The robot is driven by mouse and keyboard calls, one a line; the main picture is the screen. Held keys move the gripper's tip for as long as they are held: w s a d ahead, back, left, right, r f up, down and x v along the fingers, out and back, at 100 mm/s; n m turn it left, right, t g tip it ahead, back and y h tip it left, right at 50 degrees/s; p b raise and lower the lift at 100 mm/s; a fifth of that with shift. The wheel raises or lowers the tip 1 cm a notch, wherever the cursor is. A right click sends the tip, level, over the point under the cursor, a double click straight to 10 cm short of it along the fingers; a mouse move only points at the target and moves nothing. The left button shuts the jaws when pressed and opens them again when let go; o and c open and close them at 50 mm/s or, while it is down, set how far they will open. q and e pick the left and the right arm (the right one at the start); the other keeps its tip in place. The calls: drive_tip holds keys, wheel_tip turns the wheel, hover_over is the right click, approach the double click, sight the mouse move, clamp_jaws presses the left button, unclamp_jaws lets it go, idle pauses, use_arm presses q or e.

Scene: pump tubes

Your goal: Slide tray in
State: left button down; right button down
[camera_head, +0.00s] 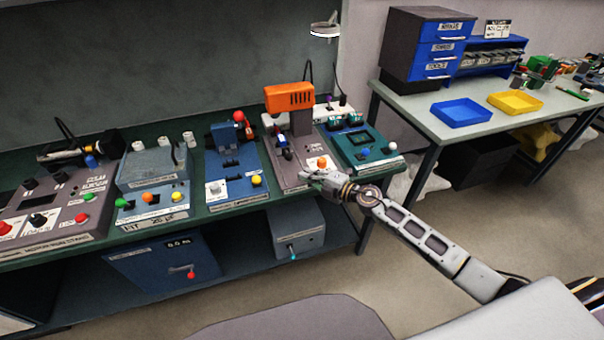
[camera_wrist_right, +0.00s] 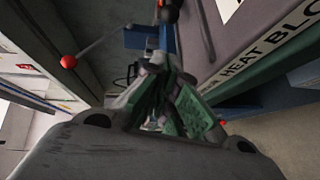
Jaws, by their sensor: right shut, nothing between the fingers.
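My right gripper (camera_head: 318,178) reaches in from the right to the front edge of the station with the orange head (camera_head: 289,97). In the right wrist view my right gripper (camera_wrist_right: 158,80) is shut, with nothing seen between its fingers. A small blue part (camera_wrist_right: 140,38) lies just beyond the fingertips; I cannot tell whether they touch it. On this station a small dark blue and red piece (camera_head: 283,145) stands under the head, left of the grey post. I cannot pick out the tray for certain; the gripper may hide part of it. My left gripper is not in view.
A green station (camera_head: 361,147) with a white knob is to the right, and a blue station (camera_head: 232,178) to the left. In the right wrist view a red ball knob (camera_wrist_right: 68,62) on a rod is left of the fingers.

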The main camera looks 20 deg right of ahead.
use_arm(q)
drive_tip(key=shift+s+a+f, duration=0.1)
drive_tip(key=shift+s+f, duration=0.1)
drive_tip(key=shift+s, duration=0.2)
use_arm(e)
drive_tip(key=shift+v, duration=1.55)
